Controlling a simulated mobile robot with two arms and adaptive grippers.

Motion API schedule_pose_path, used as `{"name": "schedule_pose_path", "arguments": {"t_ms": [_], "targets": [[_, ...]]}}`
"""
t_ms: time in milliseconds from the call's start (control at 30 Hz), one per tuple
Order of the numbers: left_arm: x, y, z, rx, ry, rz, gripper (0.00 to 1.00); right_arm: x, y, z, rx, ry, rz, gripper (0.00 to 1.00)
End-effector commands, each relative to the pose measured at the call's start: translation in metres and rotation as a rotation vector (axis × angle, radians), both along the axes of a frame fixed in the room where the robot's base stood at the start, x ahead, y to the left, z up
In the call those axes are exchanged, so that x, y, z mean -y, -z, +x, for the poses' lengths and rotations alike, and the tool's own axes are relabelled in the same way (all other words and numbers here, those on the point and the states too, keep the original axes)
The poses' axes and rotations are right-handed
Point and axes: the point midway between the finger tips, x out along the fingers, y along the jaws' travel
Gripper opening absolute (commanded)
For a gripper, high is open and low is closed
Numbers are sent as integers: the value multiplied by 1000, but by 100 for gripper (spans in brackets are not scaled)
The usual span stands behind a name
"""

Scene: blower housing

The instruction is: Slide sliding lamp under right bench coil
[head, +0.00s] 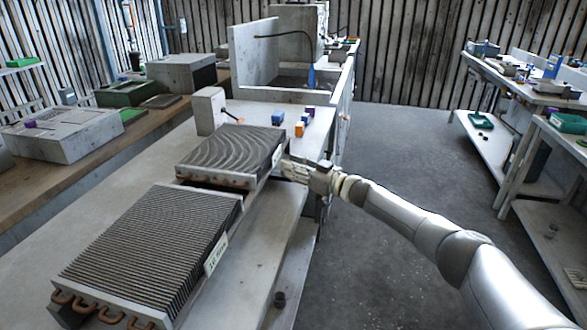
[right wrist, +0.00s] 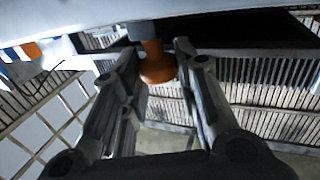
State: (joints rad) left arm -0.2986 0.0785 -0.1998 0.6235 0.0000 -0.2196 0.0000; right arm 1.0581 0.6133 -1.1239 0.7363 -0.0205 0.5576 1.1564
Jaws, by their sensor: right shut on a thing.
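Two finned coils lie on the grey bench (head: 265,200): a near coil (head: 150,250) with copper bends at its front, and a far coil (head: 228,150) with wavy fins. My right gripper (head: 288,168) is at the right side of the far coil, beside its white label. In the right wrist view its fingers (right wrist: 155,60) are shut on an orange knob (right wrist: 157,66) below a pale edge. The knob hangs from a dark block (right wrist: 148,30). I cannot make out the lamp's body; the knob may be part of it. My left gripper is not in view.
A white box (head: 208,110) with a dark rod stands behind the far coil. Small blue, orange and purple blocks (head: 300,128) lie to its right. A walled grey basin (head: 285,60) is farther back. The floor (head: 400,160) right of the bench is clear.

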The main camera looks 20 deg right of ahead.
Motion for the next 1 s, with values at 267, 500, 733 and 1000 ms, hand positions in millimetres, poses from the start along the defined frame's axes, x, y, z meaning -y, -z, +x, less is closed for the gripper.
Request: {"name": "schedule_pose_path", "arguments": {"t_ms": [267, 500, 733, 1000], "targets": [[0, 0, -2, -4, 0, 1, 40, 4, -3, 1, 2, 10, 0, 48], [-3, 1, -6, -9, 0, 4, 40, 3, -2, 0, 2, 7, 0, 48], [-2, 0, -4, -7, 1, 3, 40, 12, -1, -11, 2, 8, 0, 48], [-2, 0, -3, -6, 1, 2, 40, 33, -1, -43, 0, 8, -2, 48]]}}
